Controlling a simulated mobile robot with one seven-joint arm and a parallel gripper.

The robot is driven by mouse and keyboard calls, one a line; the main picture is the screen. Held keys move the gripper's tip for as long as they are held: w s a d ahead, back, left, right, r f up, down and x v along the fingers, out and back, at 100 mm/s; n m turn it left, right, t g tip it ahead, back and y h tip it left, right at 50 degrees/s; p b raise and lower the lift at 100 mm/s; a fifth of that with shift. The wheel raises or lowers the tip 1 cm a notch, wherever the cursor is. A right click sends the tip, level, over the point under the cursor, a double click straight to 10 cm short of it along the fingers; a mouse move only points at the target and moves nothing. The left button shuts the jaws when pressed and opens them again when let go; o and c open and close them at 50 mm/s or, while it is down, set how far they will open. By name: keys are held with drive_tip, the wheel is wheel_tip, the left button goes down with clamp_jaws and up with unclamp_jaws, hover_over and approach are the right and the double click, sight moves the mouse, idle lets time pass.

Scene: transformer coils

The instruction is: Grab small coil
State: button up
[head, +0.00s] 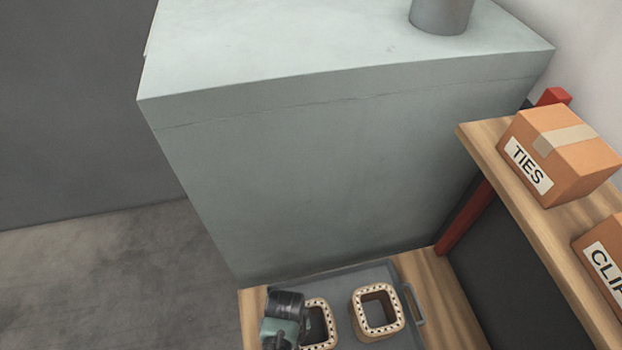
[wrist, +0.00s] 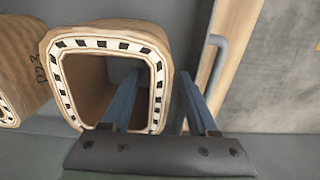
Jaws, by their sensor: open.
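Two tan, squarish hollow coils with dark marks around their rims stand on a grey tray (head: 347,335). In the head view the left coil (head: 328,334) is partly hidden by my arm, and the right coil (head: 398,318) is in plain view. In the wrist view the nearer coil (wrist: 98,38) is under my gripper (wrist: 159,76). My gripper is open, one blue finger in the coil's opening and the other outside its right wall. The wall lies between the fingers, with no clear grip on it. I cannot tell for sure which coil is smaller.
The other coil (wrist: 22,55) is close by at the wrist view's left edge. A tray handle (wrist: 214,62) is just right of the outer finger. A large grey box (head: 320,180) stands behind the tray; a shelf with cartons (head: 565,160) is at right.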

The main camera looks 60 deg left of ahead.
clamp_jaws()
idle(0.3)
idle(1.1)
